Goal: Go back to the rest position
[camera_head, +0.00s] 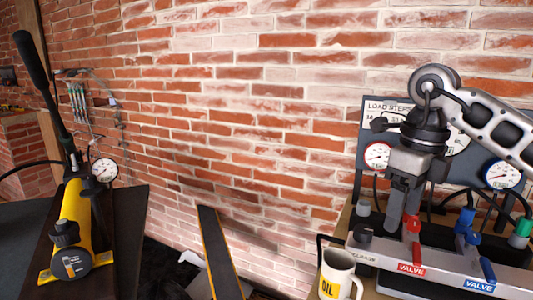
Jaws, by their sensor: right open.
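My right gripper (403,208) hangs from my right arm, which comes in from the right. It points down in front of the gauge panel, with its fingertips just above or beside the red valve (412,224). It is open, and I see nothing between its fingers. I cannot tell whether a finger touches the red valve. My left gripper is not in view.
The panel (344,192) carries gauges (502,174); my arm partly hides it. A blue valve (466,219) and a white OIL mug (337,275) are near. A yellow hand pump (75,215) with a raised black lever stands left. A brick wall (240,130) is behind.

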